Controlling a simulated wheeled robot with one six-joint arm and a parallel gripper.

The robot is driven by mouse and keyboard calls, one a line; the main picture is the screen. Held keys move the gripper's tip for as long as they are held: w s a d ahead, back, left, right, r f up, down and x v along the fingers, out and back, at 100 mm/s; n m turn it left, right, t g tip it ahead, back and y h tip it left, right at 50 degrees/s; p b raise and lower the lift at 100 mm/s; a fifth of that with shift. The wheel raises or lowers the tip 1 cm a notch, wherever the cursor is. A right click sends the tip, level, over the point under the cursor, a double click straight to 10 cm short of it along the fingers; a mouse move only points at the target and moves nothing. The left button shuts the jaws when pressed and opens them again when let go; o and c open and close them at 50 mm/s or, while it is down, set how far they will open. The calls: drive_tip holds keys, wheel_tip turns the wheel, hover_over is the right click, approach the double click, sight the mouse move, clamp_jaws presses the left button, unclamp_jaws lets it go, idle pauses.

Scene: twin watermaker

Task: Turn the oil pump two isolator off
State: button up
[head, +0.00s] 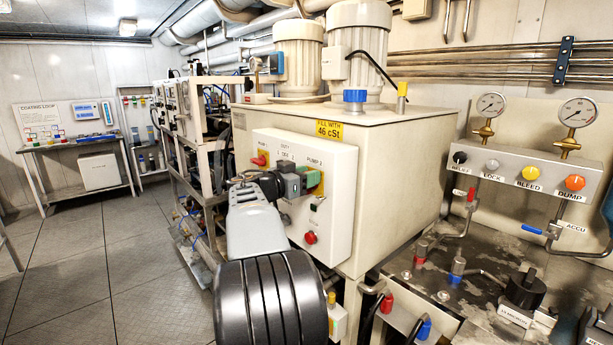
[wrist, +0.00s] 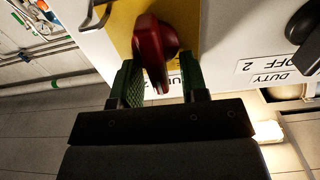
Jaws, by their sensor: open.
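The oil pump two isolator is a red rotary handle (wrist: 153,45) on a yellow plate (wrist: 124,18), seen close in the wrist view. My gripper (wrist: 161,84) is open, with one green finger on each side of the handle's lower end in that view. Narrow gaps show beside the handle; I cannot tell if a finger touches it. In the head view my gripper (head: 302,181) is at the right side of the cream control panel (head: 341,202) and hides this handle. Only part of its yellow plate (head: 318,187) shows there.
Another red handle (head: 259,160) is at the panel's left. A black duty selector knob (wrist: 305,45) is beside the isolator in the wrist view. A red button (head: 310,238) sits lower on the panel. The valve block with gauges (head: 535,172) is at right. Open floor lies at left.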

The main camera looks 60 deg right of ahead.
clamp_jaws()
idle(0.3)
drive_tip(key=shift+f+n+b, duration=0.1)
drive_tip(key=shift+n+b, duration=0.2)
drive_tip(key=shift+b, duration=0.05)
drive_tip(key=shift+w+d+f+n+b, duration=0.1)
drive_tip(key=shift+w+f+n+b, duration=0.25)
drive_tip(key=shift+n, duration=2.5)
drive_tip(key=shift+w+d+f+n+b, duration=0.15)
drive_tip(key=shift+w+f+n+b, duration=0.25)
drive_tip(key=shift+n, duration=2.5)
drive_tip(key=shift+w+d+f+n+b, duration=0.1)
drive_tip(key=shift+w+f+n+b, duration=0.25)
drive_tip(key=shift+n, duration=2.5)
unclamp_jaws()
